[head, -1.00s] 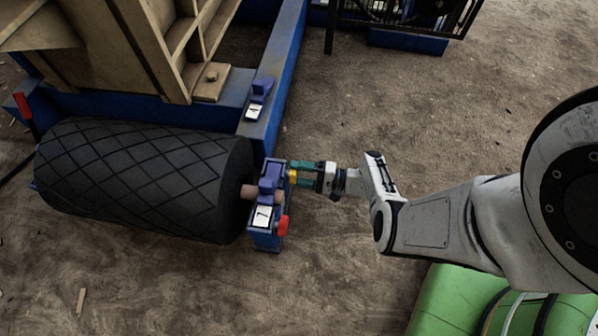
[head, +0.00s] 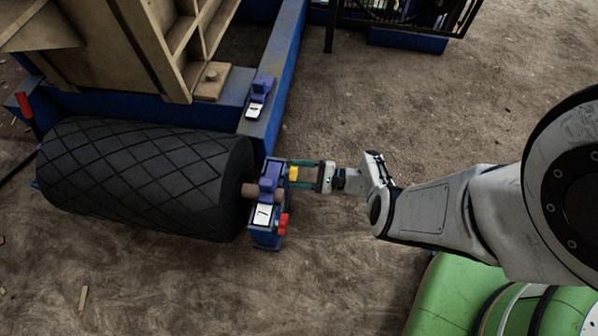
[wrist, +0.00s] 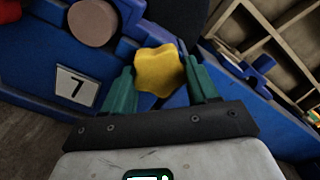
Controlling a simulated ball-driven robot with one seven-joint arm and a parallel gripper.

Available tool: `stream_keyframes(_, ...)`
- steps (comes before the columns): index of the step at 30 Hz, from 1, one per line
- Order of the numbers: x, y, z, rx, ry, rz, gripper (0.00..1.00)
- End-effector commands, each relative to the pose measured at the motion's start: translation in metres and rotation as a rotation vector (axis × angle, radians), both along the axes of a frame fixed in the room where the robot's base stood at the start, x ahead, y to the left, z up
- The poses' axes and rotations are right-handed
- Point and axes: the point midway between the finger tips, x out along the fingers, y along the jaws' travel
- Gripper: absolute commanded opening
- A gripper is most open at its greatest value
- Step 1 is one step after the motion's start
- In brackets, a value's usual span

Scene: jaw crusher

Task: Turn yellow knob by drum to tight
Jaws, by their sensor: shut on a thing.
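The yellow knob (wrist: 158,71) is a lobed knob on the blue bracket beside the drum. In the wrist view it sits between the two green fingers of my gripper (wrist: 160,88), which is shut on it. In the head view the knob (head: 293,174) shows as a small yellow spot between the fingers of my gripper (head: 297,173). The black drum (head: 145,178) with a diamond-pattern surface lies to the left, its shaft end at the bracket.
A red knob (head: 283,224) sits on the same bracket below the yellow one. A second white label plate (head: 255,109) is on the blue frame (head: 285,70) behind. Bare ground (head: 400,110) is open to the right. A green body (head: 440,295) is at the lower right.

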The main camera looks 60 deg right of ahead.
Motion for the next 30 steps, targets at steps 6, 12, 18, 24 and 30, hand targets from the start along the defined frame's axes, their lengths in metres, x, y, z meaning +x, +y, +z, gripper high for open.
stream_keyframes(6, 0.000, -0.001, -0.002, -0.001, 0.005, -0.006, 0.28)
stream_keyframes(12, 0.000, -0.001, -0.001, -0.002, 0.004, -0.005, 0.69)
stream_keyframes(18, 0.000, 0.000, -0.001, -0.001, 0.003, -0.003, 0.84)
stream_keyframes(24, -0.001, -0.001, -0.001, -0.001, 0.002, -0.002, 0.84)
stream_keyframes(30, -0.018, -0.008, -0.001, -0.001, 0.002, -0.006, 0.84)
